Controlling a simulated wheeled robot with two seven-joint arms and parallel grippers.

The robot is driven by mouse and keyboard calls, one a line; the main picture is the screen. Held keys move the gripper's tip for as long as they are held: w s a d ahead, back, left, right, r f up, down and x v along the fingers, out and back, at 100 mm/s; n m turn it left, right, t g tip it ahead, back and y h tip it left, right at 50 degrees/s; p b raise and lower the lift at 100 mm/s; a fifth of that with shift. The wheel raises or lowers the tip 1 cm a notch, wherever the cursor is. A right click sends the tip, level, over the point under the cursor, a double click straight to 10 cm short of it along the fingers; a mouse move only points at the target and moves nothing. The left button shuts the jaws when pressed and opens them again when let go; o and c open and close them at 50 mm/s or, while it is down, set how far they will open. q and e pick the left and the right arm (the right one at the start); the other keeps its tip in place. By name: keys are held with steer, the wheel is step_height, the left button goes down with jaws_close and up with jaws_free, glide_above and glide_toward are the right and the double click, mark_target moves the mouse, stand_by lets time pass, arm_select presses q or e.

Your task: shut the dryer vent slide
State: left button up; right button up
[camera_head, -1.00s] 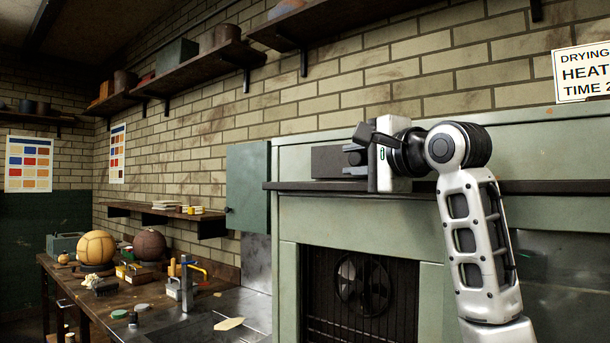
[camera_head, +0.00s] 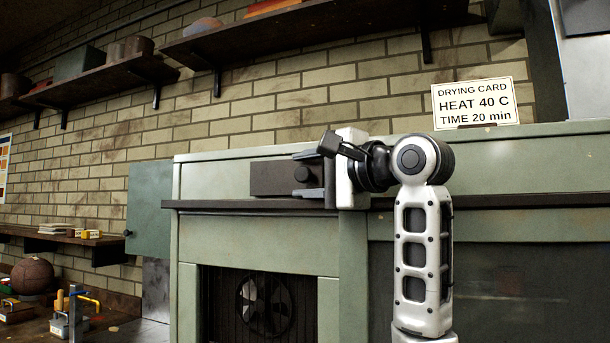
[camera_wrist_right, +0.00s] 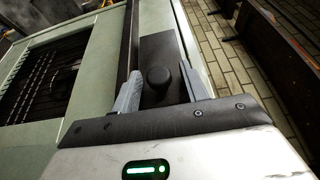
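The dryer vent slide is a dark flat plate (camera_head: 268,179) on the pale green dryer (camera_head: 225,240), just above a dark ledge. A round dark knob (camera_head: 302,174) sticks out from it. The knob also shows in the right wrist view (camera_wrist_right: 158,78). My right gripper (camera_head: 299,175) is at the plate's right end, its fingers above and below the knob. In the right wrist view the gripper (camera_wrist_right: 161,72) is open, with the knob between its fingers and narrow gaps visible on both sides. The plate's right end is hidden behind the gripper. My left gripper is not in view.
The dark ledge (camera_head: 240,205) runs along the dryer under the slide. A fan (camera_head: 263,304) sits behind a grille below. A drying card (camera_head: 474,103) stands on top of the dryer at right. A workbench with a brown ball (camera_head: 32,276) and tools is at lower left.

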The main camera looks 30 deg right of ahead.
steer(key=shift+w+a, duration=0.1)
steer(key=shift+s, duration=0.2)
arm_select(q)
steer(key=b, duration=0.2)
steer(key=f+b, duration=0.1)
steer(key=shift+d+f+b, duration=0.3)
steer(key=shift+b, duration=0.05)
arm_select(e)
steer(key=s+d, duration=0.3)
steer(key=s, duration=1.2)
steer(key=shift+s, duration=0.2)
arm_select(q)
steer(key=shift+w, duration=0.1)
